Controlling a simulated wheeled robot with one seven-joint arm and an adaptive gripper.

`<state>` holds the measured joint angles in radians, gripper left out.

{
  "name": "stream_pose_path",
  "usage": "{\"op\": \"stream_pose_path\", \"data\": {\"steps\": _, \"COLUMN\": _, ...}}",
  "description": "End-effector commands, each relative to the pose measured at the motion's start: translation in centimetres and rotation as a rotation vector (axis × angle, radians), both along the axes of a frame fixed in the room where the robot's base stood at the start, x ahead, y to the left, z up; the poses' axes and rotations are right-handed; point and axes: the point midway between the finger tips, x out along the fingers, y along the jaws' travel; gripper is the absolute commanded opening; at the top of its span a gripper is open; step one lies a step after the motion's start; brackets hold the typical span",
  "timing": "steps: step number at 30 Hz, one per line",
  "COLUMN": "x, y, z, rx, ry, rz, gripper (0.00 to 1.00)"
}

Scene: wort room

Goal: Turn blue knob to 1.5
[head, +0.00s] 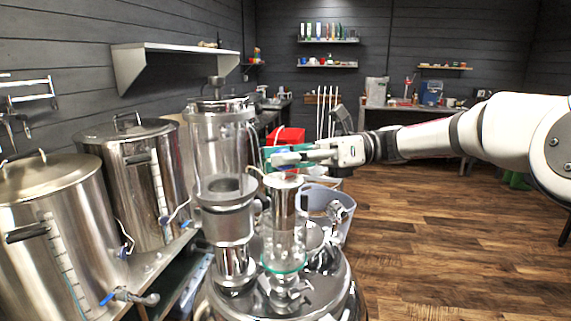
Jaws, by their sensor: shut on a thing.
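My gripper (275,157) reaches in from the right, with pale and teal parts at its fingers. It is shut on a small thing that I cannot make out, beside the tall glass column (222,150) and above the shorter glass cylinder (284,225). No blue knob or scale reading shows clearly at the fingers; the fingers may hide it. Small blue handles show on the kettle taps at the left: one low in front (108,298) and one farther back (186,223).
Two steel kettles, near (55,215) and farther (135,175), stand at the left. A steel vessel (335,290) carries the glass columns. A grey tub (345,205) and a red container (287,135) are behind it. The wooden floor at right is mostly clear.

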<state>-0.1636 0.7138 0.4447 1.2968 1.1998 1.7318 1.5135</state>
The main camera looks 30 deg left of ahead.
Motion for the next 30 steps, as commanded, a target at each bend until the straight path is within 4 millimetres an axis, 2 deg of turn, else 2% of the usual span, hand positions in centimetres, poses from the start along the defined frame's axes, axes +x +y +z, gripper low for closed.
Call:
{"op": "stream_pose_path", "data": {"steps": 17, "x": 0.01, "y": 0.02, "z": -0.13, "rx": -0.003, "ry": 0.002, "rz": 0.033, "gripper": 0.00}}
{"op": "stream_pose_path", "data": {"steps": 18, "x": 0.01, "y": 0.02, "z": -0.13, "rx": -0.003, "ry": 0.002, "rz": 0.033, "gripper": 0.32}}
{"op": "stream_pose_path", "data": {"steps": 20, "x": 0.01, "y": 0.02, "z": -0.12, "rx": -0.003, "ry": 0.002, "rz": 0.033, "gripper": 0.46}}
{"op": "stream_pose_path", "data": {"steps": 21, "x": 0.00, "y": 0.02, "z": -0.11, "rx": -0.002, "ry": 0.001, "rz": 0.033, "gripper": 0.49}}
{"op": "stream_pose_path", "data": {"steps": 30, "x": 0.07, "y": -0.04, "z": -0.04, "rx": -0.001, "ry": 0.001, "rz": 0.033, "gripper": 0.49}}
